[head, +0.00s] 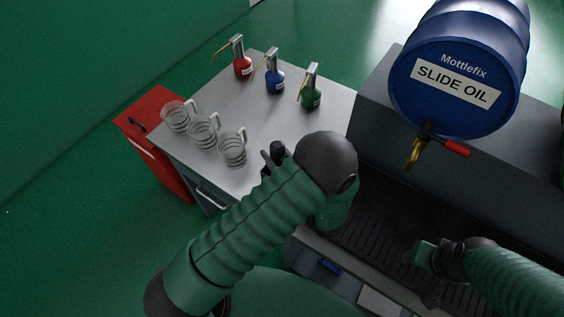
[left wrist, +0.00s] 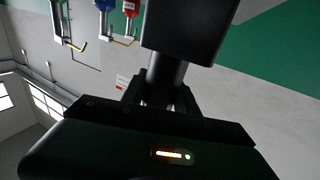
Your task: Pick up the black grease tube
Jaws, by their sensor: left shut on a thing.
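The black grease tube (left wrist: 185,28) shows in the left wrist view as a wide black body with a narrower black part below it. My left gripper (left wrist: 160,98) is shut on the narrower part, one finger on each side. In the head view a small dark piece of the tube (head: 278,149) shows beside my left gripper (head: 272,162), over the right part of the grey bench. My left arm hides the rest. My right gripper (head: 418,254) is over the dark slatted surface at lower right, and its jaws are too dark to judge.
The grey bench (head: 285,120) holds three clear jugs (head: 204,131) at its left edge and red (head: 242,66), blue (head: 275,80) and green (head: 311,95) oil cans behind. A red cabinet (head: 150,150) is at left.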

